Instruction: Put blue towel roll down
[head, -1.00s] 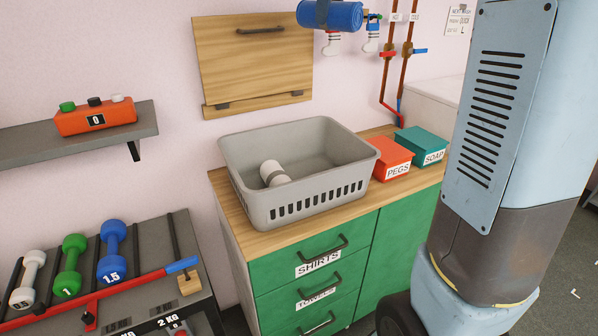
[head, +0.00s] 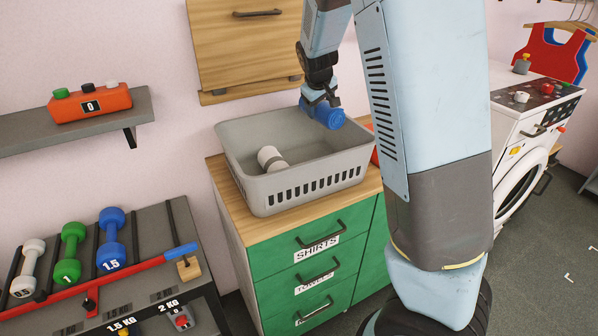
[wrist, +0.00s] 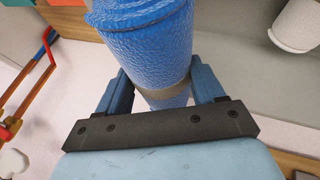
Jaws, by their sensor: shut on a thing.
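The blue towel roll (head: 328,115) is held by my gripper (head: 319,99) at the back right corner of the grey laundry basket (head: 318,184) in the head view. In the wrist view the blue roll (wrist: 140,45) sits between the two fingers of my gripper (wrist: 162,88), with a grey-brown band around it near the fingers. The head view does not make clear whether the roll touches the basket rim. A white towel roll (head: 270,158) with a grey band lies inside the basket at the left; it also shows in the wrist view (wrist: 298,24).
The basket stands on a wooden counter (head: 228,207) above green drawers (head: 318,258). A wooden flap (head: 245,50) hangs on the wall behind. A washing machine (head: 525,125) stands at the right. Dumbbells (head: 70,250) rest at the left.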

